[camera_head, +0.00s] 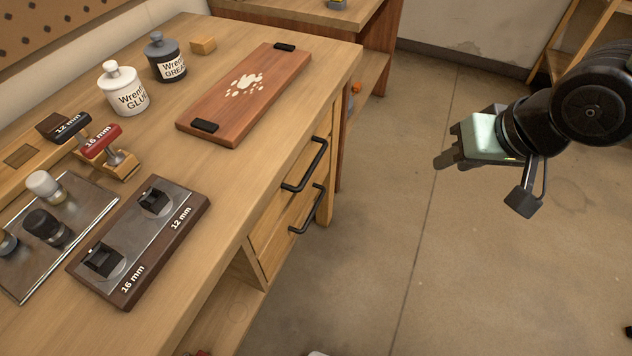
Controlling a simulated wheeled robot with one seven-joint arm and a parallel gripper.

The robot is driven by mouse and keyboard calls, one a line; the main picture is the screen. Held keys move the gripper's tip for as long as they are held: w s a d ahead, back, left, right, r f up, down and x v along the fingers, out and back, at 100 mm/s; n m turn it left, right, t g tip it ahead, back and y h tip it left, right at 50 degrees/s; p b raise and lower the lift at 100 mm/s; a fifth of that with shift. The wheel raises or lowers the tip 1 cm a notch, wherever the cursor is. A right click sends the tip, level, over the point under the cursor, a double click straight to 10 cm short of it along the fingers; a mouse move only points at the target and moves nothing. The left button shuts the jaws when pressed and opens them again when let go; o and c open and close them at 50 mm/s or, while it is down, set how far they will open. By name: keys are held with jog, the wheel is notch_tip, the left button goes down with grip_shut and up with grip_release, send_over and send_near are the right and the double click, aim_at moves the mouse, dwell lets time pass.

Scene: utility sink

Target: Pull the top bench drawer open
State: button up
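The wooden bench (215,235) has two drawers stacked in its front, under the right end of the top. The top bench drawer (276,203) looks closed, with a black bar handle (308,168). The lower drawer (272,243) also looks closed, with its own black handle (309,212). My gripper (446,162) is out over the floor to the right of the drawers, well apart from both handles. Its fingers point left toward the bench. I cannot make out the gap between the fingertips from this angle.
On the bench top are a reddish board (240,105), white jar (124,90), grey jar (165,57), a tool holder (118,166) and a dark-edged plate (142,240) marked 12 mm and 16 mm. A second table (300,14) stands behind. The floor (400,240) before the drawers is clear.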

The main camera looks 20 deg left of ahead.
jog(key=w+a+f+m+y+b, duration=0.2)
jog(key=w+a+f+y+b, duration=0.25)
jog(key=f, duration=0.55)
jog(key=m+g+y+b, duration=0.3)
jog(key=y+b, duration=0.5)
jog(key=b, duration=0.1)
send_near(312, 165)
jog(key=shift+t+h, duration=0.3)
jog(key=shift+h, duration=0.05)
jog(key=b+x, duration=0.3)
jog(key=x, duration=0.7)
jog(key=shift+s, duration=0.2)
grip_shut()
